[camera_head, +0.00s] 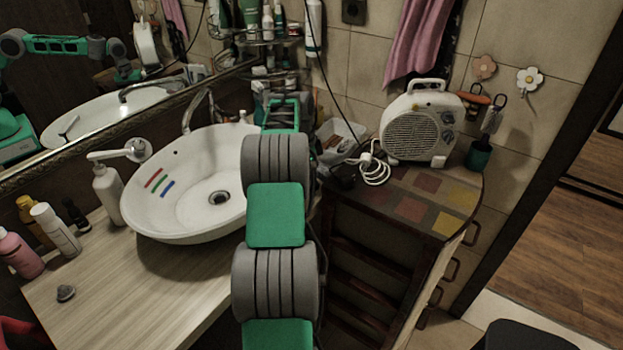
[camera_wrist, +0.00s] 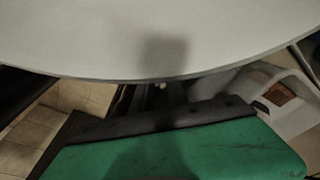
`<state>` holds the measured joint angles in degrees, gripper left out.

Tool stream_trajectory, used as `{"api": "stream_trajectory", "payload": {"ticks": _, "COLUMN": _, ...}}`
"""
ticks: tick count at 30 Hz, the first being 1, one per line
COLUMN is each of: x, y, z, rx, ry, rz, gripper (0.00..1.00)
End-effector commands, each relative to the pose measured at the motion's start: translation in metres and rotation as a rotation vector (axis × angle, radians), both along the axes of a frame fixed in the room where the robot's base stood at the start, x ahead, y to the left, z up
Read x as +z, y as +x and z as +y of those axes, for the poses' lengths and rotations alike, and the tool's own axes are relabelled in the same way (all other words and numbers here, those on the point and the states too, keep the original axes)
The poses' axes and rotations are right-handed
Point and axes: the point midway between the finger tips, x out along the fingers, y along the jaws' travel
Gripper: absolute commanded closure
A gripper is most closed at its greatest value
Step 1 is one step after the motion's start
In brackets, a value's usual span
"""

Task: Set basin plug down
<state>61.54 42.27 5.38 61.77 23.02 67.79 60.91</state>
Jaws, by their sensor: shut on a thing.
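My gripper (camera_head: 282,114) is partly hidden behind my own arm at the right rim of the white basin (camera_head: 165,222) in the head view. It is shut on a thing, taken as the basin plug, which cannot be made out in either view. The basin's drain hole (camera_head: 219,197) shows open and dark. In the wrist view a large pale curved surface, apparently the basin (camera_wrist: 70,45), fills the top with a dark shadow on it. A green part of my gripper fills the bottom; its fingertips are not clear.
A soap dispenser (camera_head: 107,193), faucet (camera_head: 197,108), white heater (camera_head: 420,125) and cabinet (camera_head: 400,205) stand around.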

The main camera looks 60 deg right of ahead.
Motion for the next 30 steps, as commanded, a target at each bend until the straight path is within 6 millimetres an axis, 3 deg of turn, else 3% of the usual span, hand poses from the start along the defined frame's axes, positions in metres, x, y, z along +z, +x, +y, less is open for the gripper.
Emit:
{"api": "stream_trajectory", "payload": {"ticks": 3, "x": -0.014, "y": -0.001, "z": 0.000, "rx": -0.001, "ry": 0.001, "rz": 0.000, "gripper": 1.00}}
{"api": "stream_trajectory", "payload": {"ticks": 13, "x": -0.021, "y": 0.000, "z": 0.001, "rx": -0.001, "ry": 0.000, "rz": 0.000, "gripper": 1.00}}
{"api": "stream_trajectory", "payload": {"ticks": 14, "x": -0.019, "y": 0.000, "z": 0.000, "rx": -0.001, "ry": 0.000, "rz": 0.000, "gripper": 0.79}}
{"api": "stream_trajectory", "payload": {"ticks": 21, "x": -0.019, "y": 0.000, "z": 0.001, "rx": 0.000, "ry": 0.000, "rz": 0.000, "gripper": 0.59}}
{"api": "stream_trajectory", "payload": {"ticks": 30, "x": -0.013, "y": 0.000, "z": 0.000, "rx": -0.001, "ry": 0.000, "rz": 0.000, "gripper": 0.59}}
